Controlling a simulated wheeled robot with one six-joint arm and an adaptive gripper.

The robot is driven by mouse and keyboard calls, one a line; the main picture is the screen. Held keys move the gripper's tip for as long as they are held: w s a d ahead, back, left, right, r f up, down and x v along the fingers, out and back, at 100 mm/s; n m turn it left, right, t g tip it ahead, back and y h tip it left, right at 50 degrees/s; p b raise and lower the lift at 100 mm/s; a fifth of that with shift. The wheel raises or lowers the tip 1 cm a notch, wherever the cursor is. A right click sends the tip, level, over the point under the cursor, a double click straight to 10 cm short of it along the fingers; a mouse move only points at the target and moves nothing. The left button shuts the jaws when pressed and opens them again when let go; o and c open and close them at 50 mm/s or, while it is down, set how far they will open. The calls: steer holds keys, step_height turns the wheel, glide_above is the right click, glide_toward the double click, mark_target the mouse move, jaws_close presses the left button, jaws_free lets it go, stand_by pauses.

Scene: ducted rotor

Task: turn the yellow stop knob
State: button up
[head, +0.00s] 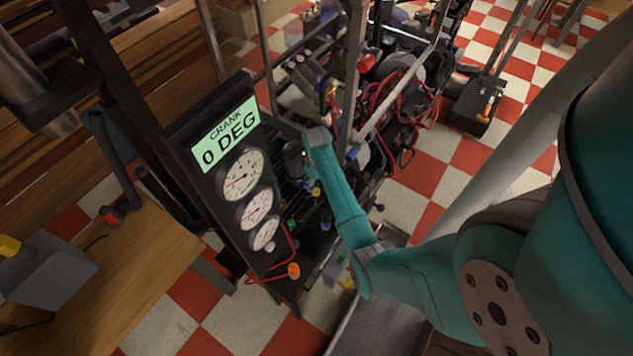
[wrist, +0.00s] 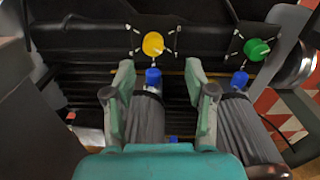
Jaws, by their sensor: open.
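The yellow stop knob (wrist: 152,44) shows in the wrist view on a dark panel, with white marks around it. My gripper (wrist: 159,68) is open, its two pale green fingers pointing at the panel. The knob lies just beyond the fingertips, roughly midway between them, and nothing is held. A blue-tipped dark ribbed cylinder (wrist: 148,115) shows between the fingers. In the head view my arm reaches to the rig beside the gauge panel, and I cannot make out the knob there for certain.
A green knob (wrist: 257,48) sits right of the yellow one. A second blue-tipped cylinder (wrist: 240,105) lies right of my fingers. In the head view, a gauge panel (head: 190,160) reads CRANK 0 DEG. A wooden table (head: 150,260) with a grey box (head: 45,272) stands left.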

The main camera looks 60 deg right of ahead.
mark_target(317, 192)
steer(key=shift+w+d, duration=0.25)
steer(key=shift+d, duration=0.2)
steer(key=shift+f, duration=3.65)
jaws_close()
